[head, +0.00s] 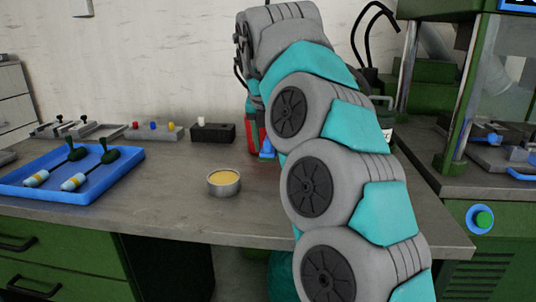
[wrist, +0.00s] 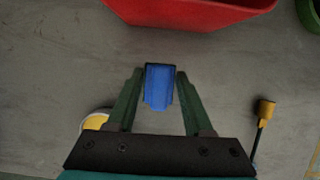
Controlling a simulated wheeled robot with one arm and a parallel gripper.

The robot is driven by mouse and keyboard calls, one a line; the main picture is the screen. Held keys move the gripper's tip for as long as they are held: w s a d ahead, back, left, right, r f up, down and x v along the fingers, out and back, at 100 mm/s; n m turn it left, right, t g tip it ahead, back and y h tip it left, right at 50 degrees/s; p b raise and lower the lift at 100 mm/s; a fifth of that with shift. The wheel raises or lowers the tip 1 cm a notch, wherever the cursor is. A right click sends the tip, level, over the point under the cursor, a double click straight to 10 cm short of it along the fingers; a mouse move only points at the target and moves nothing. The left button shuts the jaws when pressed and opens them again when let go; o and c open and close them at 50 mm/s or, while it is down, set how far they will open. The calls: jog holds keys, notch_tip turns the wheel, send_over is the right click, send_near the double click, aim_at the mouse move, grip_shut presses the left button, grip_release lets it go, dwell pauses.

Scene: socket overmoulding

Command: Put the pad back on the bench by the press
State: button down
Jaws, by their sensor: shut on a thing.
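The pad, a small blue block with a dark top edge (wrist: 159,88), sits between the two green fingers of my gripper (wrist: 160,78) in the wrist view. The fingers are shut on it, near their tips. Grey bench top shows around it; I cannot tell whether the pad touches the bench. In the head view a bit of blue, likely the pad (head: 267,147), shows beside my arm over the bench (head: 150,212). My arm hides most of the gripper there. The press (head: 455,100) stands at the right, green with clear panels.
A red bin (wrist: 195,12) lies just beyond the pad. A round tin with yellow contents (head: 224,182) stands on the bench front. A blue tray (head: 22,190) with two tools is at left. A yellow-ended tool (wrist: 264,112) lies right of my gripper. Bare bench lies between tray and tin.

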aim_at(268, 154)
jog(key=shift+f, duration=1.75)
jog(key=shift+f, duration=0.1)
jog(key=shift+c, duration=1.5)
grip_release()
jog(key=shift+r, duration=0.2)
jog(key=p+v, duration=0.2)
jog(key=v, duration=0.9)
jog(key=shift+s+r, duration=0.15)
jog(key=shift+r, duration=0.25)
